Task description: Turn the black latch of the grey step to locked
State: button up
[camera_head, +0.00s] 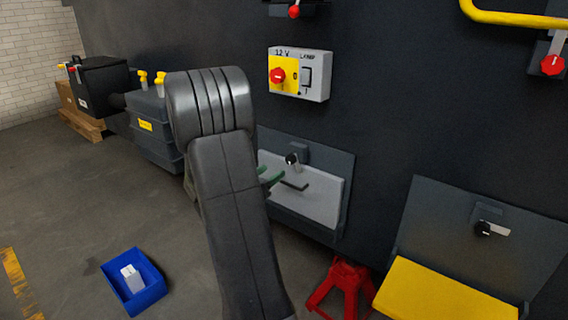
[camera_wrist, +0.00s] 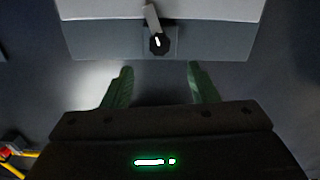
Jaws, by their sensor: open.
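The grey step (camera_head: 322,207) is a light grey panel low on the dark wall, right of my arm in the head view. Its black latch (camera_head: 292,158) sits at the step's upper edge, with a short pale lever pointing down. In the wrist view the black latch (camera_wrist: 159,44) is a round knob with a white mark, in front of the step (camera_wrist: 95,12), and its lever points up the picture. My gripper (camera_wrist: 160,80) is open and empty, its green fingers apart and short of the knob. In the head view my gripper (camera_head: 271,177) is partly hidden by my arm.
A yellow step (camera_head: 440,292) with its own black latch (camera_head: 483,228) is at the right, its pale lever pointing right. A red jack stand (camera_head: 343,287) stands between the steps. A switch box (camera_head: 314,77) is above. A blue bin (camera_head: 150,290) lies on the floor.

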aim_at(289, 160)
jog(key=b+x, duration=0.1)
jog(key=x, duration=0.8)
jog(key=shift+w+d, duration=0.1)
jog(key=c, duration=1)
jog(key=shift+o, duration=0.2)
jog(key=shift+m+b, duration=0.7)
jog(key=shift+m, duration=1.5)
jog(key=o, duration=1)
jog(key=shift+c, duration=0.2)
jog(key=p+v, duration=0.2)
jog(key=v, duration=1.2)
jog(key=shift+w+d, duration=0.1)
